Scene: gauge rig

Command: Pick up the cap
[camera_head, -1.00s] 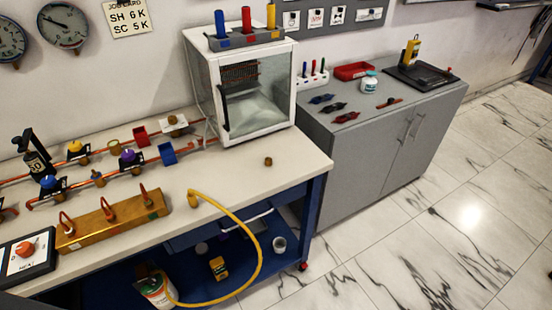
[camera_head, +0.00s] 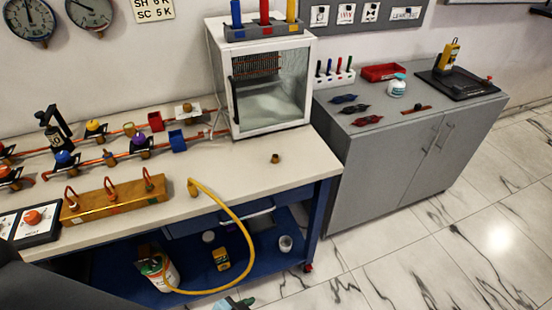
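A small brown-brass cap-like piece (camera_head: 275,158) stands alone on the right part of the pale workbench top (camera_head: 235,165), in front of the glass-fronted white cabinet. It looks upright, and nothing touches it. I take it to be the cap; it is too small to make out detail. Neither gripper shows clearly. A dark shape at the lower left corner looks like part of my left arm, with its gripper out of frame.
The white cabinet (camera_head: 268,83) stands behind the piece. A grey cabinet (camera_head: 400,150) adjoins at right. Bench around the piece is clear.

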